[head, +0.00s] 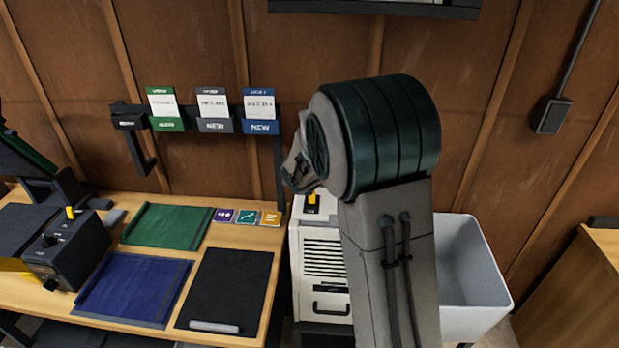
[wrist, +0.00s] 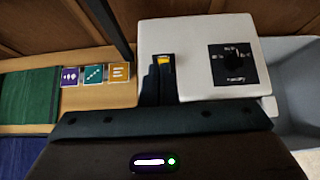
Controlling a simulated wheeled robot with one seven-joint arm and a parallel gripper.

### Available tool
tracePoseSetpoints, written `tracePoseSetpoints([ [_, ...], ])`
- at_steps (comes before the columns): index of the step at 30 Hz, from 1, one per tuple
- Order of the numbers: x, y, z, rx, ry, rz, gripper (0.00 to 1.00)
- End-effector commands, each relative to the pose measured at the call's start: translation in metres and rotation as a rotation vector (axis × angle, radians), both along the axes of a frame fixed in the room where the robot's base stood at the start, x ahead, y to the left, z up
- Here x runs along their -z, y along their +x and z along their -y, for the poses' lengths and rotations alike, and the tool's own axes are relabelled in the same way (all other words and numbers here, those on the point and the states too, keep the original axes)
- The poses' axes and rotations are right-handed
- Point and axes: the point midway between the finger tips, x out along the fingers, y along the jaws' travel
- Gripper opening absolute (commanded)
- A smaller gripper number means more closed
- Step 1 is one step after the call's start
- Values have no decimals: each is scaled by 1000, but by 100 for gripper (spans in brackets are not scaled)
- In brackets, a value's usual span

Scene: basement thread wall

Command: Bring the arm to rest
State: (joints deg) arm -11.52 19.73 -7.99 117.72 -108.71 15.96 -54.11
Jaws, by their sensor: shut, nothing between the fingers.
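My arm stands upright right of centre in the head view, and its bulk hides much of what is behind it. My gripper (wrist: 159,70) shows in the wrist view as dark fingers close together, shut and empty. The fingers overlap the white machine (wrist: 200,36) in that picture; I cannot tell the gap between them. The machine has a yellow-topped switch (wrist: 164,59) by the fingertips and a black dial panel (wrist: 236,64) to the right. In the head view the white machine (head: 319,262) is partly hidden behind my arm.
A wooden bench (head: 232,240) at left carries a green mat (head: 168,225), a blue mat (head: 133,289), a black mat (head: 230,285) and a dark control box (head: 67,252). Three cards (head: 213,110) hang on a wall rack. A white basin (head: 478,272) stands right of my arm.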

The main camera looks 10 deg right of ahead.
Motion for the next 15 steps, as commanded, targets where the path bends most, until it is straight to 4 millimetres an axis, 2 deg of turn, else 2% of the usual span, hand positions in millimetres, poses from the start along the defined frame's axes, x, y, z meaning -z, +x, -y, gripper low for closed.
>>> tracePoseSetpoints([
  [5, -7, -5, 6, 61, 42, 25, 0],
  [8, -21, -20, 19, 201, 144, 77, 0],
  [11, -38, -45, 36, 410, 300, 150, 0],
  [15, -55, -91, 56, 731, 543, 248, 0],
])
